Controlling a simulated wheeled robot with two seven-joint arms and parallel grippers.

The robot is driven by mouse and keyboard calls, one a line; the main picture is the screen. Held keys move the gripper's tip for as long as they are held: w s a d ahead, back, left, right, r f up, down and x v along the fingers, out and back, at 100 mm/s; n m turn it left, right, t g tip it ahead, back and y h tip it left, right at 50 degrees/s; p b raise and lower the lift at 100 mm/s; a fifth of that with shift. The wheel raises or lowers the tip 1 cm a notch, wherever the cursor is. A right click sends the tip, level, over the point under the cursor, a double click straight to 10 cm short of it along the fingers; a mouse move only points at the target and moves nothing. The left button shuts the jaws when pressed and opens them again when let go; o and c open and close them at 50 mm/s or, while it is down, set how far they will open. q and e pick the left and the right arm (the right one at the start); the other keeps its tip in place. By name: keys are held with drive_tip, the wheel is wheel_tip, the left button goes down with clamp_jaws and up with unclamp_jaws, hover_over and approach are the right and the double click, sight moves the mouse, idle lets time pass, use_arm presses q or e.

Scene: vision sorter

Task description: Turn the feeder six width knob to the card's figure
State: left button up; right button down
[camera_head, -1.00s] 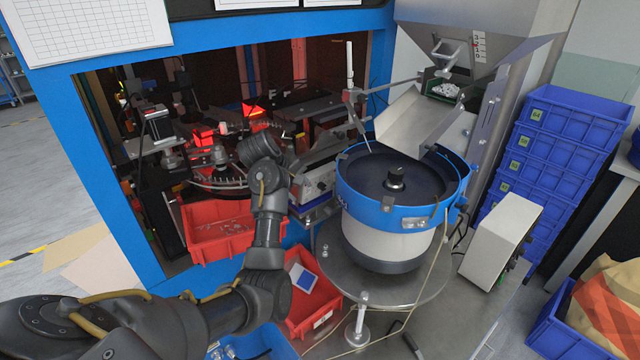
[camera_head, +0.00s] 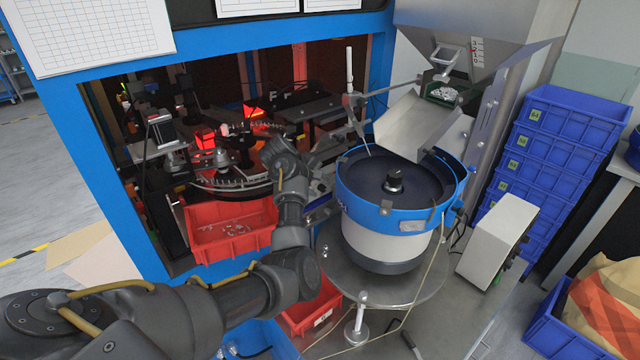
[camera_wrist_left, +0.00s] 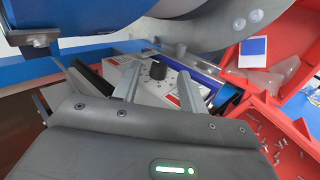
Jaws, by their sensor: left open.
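A black round knob (camera_wrist_left: 158,71) stands on a pale panel with dark dots around it in the left wrist view. My left gripper (camera_wrist_left: 159,84) is open, with one finger on each side of the knob in that view. I cannot tell whether the fingers touch it or are still above it. In the head view my left wrist hides the knob and the fingertips. A white and blue card (camera_wrist_left: 253,50) lies in a red bin in the left wrist view; no figure on it is readable. My right gripper is not in view.
The bowl feeder (camera_head: 392,240) stands close right of my left arm. A red bin (camera_head: 235,250) with small parts sits left of it, below the glass disc (camera_head: 232,187). Blue crates (camera_head: 570,120) are stacked at the right.

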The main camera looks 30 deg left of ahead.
sight(321, 190)
use_arm(q)
drive_tip(key=shift+x, duration=1)
drive_tip(key=c, duration=0.9)
drive_tip(key=shift+f+b, duration=0.2)
drive_tip(key=shift+b, duration=0.1)
clamp_jaws()
drive_tip(key=t+b, duration=0.2)
drive_tip(key=b, duration=0.5)
drive_tip(key=f+t+h+b, duration=0.1)
drive_tip(key=t+b, duration=0.1)
drive_tip(key=b, duration=0.5)
drive_tip(key=t+h+b, duration=0.1)
drive_tip(key=t+b, duration=0.1)
drive_tip(key=b, duration=0.6)
drive_tip(key=shift+s+a+f, duration=0.15)
drive_tip(key=shift+s+f, duration=0.1)
drive_tip(key=shift+s, duration=0.15)
drive_tip(key=shift+r+t+b, duration=0.15)
drive_tip(key=shift+t+b, duration=0.15)
drive_tip(key=shift+b, duration=0.15)
drive_tip(key=shift+r, duration=0.1)
